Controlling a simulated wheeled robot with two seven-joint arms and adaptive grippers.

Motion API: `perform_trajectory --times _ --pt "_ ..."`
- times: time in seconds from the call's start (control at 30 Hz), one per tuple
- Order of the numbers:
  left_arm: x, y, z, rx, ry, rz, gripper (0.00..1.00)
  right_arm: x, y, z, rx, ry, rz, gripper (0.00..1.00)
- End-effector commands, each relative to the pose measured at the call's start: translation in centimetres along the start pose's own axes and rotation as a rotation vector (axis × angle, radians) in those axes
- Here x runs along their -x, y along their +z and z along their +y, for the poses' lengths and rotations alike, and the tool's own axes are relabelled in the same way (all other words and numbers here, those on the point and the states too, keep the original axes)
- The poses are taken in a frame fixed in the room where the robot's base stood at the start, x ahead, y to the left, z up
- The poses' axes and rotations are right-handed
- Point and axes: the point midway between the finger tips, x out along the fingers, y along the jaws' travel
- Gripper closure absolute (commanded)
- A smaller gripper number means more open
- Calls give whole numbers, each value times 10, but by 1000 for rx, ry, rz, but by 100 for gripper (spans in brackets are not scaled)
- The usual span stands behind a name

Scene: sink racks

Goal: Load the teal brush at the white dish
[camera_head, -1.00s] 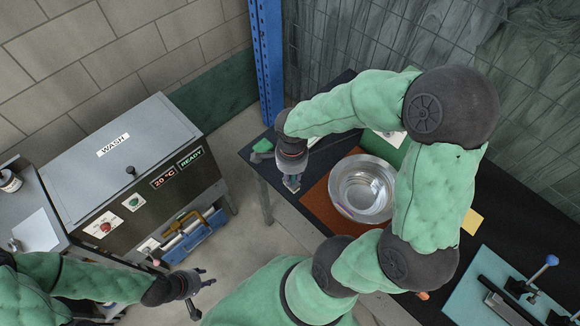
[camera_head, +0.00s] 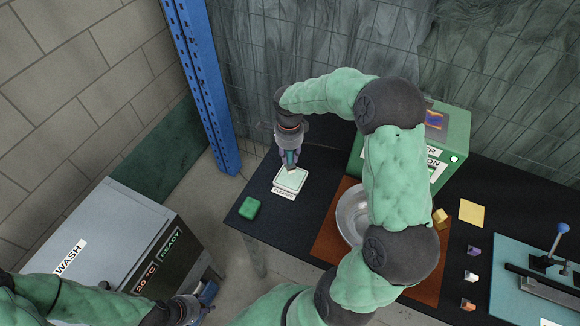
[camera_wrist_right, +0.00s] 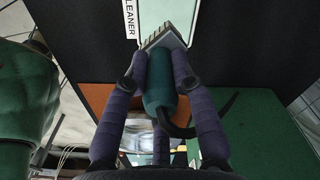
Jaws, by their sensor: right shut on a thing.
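My right gripper (camera_head: 290,160) is shut on the teal brush (camera_head: 291,158), at or just over the back edge of the white dish (camera_head: 292,181). In the right wrist view the brush's teal handle (camera_wrist_right: 160,85) lies between both fingers, and its pale bristle head points towards the dish (camera_wrist_right: 165,12). Whether the bristles touch the dish I cannot tell. The dish is a pale square with a label reading CLEANER at its front, on the black bench. My left gripper (camera_head: 205,294) is low at the bottom, away from the bench, and looks open and empty.
A green block (camera_head: 249,208) lies near the bench's left corner. A metal bowl (camera_head: 351,214) on a brown mat (camera_head: 329,240) is partly behind my right arm. A green machine (camera_head: 455,142) stands behind it. The grey wash unit (camera_head: 110,235) is at left. A blue post rises behind.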

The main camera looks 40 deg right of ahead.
Motion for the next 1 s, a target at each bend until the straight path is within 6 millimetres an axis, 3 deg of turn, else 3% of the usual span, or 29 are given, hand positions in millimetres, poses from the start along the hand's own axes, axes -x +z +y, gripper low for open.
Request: perform_trajectory --times 0.37,0.8,1.0 --pt "-8 1 -3 0 0 -2 60 -12 -1 -8 -19 0 -1 100" --pt "-30 0 -11 0 0 -1 60 -54 -1 -8 -19 1 -1 100" --pt "-34 -1 -12 0 0 -1 60 -62 -1 -8 -19 0 -1 100"
